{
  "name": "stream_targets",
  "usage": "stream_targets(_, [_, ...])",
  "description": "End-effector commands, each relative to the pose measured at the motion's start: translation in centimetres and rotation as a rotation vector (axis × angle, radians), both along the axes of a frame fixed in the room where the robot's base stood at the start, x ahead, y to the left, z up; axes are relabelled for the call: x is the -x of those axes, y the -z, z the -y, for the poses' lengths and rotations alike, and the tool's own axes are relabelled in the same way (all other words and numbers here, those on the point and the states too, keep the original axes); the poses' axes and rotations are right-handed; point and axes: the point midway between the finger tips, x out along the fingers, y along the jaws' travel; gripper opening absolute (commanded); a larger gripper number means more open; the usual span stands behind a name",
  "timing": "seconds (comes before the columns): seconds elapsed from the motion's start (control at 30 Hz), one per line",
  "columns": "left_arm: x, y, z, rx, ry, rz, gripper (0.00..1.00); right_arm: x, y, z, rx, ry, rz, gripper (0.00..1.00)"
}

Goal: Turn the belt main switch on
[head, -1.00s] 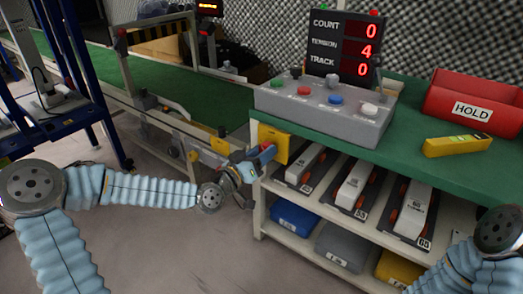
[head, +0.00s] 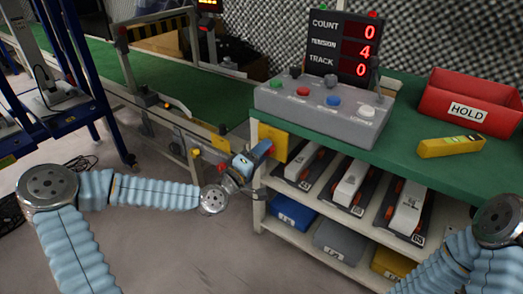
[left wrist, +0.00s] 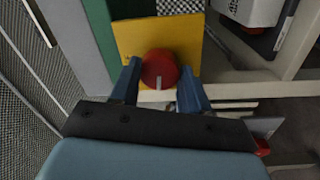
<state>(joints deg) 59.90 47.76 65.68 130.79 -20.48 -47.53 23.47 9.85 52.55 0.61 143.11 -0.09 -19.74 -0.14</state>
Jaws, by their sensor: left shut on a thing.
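The belt main switch is a red round knob (left wrist: 159,66) on a yellow plate (left wrist: 185,35), seen in the left wrist view. The knob has a pale mark on its lower edge. My left gripper (left wrist: 160,88) is shut on the knob, with one blue finger on each side. In the head view the yellow plate (head: 272,141) is on the near left corner of the green-topped bench, and my left gripper (head: 254,158) is against it, covering most of the knob. My right gripper is out of view; only part of my right arm shows at the lower right.
A grey control box (head: 325,112) with coloured knobs stands on the bench (head: 405,155), below a display (head: 345,45) reading 0, 4, 0. A red HOLD bin (head: 475,103) and a yellow tool (head: 450,146) lie to the right. A green conveyor belt (head: 150,80) runs behind.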

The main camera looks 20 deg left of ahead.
Motion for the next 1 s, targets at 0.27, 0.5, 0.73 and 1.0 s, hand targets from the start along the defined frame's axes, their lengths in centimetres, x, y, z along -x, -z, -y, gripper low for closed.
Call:
stream_targets(0.27, [0.07,0.14,-0.03,0.103,0.000,-0.040,0.15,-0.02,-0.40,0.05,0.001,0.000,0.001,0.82])
stream_targets(0.5, [0.06,0.19,-0.03,0.131,-0.001,-0.050,0.15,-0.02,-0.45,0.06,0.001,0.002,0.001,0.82])
stream_targets(0.73, [0.05,0.20,-0.05,0.132,-0.001,-0.052,0.15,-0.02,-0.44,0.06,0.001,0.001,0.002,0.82])
stream_targets(1.0, [0.03,0.17,-0.03,0.132,-0.001,-0.051,0.69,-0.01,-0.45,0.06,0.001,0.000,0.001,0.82])
